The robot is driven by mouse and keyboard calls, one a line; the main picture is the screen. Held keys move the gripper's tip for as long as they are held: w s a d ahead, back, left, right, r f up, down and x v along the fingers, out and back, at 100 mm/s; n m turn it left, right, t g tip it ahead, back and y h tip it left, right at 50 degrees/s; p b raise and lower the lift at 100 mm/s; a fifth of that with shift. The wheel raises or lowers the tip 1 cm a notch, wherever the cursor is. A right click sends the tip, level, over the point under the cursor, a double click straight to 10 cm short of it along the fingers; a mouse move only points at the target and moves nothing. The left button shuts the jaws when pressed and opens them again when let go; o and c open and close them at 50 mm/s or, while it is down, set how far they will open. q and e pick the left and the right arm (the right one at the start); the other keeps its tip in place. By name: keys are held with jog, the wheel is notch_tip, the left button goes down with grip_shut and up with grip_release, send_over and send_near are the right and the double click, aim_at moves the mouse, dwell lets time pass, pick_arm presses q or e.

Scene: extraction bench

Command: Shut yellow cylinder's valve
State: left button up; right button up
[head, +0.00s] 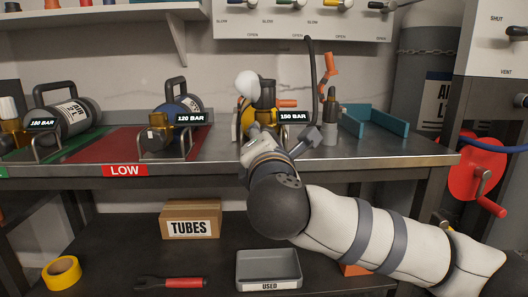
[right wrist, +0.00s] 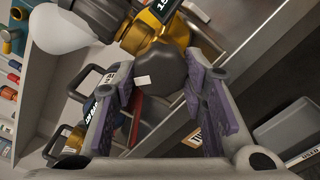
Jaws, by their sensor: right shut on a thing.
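The yellow cylinder (head: 239,122) lies on the bench behind the "150 BAR" label, mostly hidden by its fittings and my right arm. Its brass valve body (right wrist: 172,32) shows in the right wrist view, with a dark round valve knob (right wrist: 175,66) bearing a white mark. My right gripper (right wrist: 157,88) has its purple-padded fingers on either side of this knob and is shut on it. In the head view my right gripper (head: 258,140) is at the cylinder's front and hides the knob. How far the valve is turned cannot be told. My left gripper is not in view.
A blue cylinder (head: 185,103) labelled "120 BAR" and a grey cylinder (head: 66,116) labelled "180 BAR" lie to the left. A white bulb (head: 247,83) sits close above the valve. A grey fitting (head: 330,125) and teal tray (head: 380,122) stand to the right.

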pick_arm(q)
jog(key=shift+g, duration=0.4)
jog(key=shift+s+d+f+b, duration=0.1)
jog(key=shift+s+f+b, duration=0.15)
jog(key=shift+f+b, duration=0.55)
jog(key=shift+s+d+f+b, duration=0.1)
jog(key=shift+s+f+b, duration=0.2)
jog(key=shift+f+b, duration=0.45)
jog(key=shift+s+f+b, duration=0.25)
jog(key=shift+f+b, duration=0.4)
jog(key=shift+b, duration=0.3)
pick_arm(e)
jog(key=shift+r+m, duration=0.1)
jog(key=shift+m, duration=4.6)
jog(key=o, duration=1.2)
jog(key=shift+c, duration=0.2)
jog(key=s, duration=1.2)
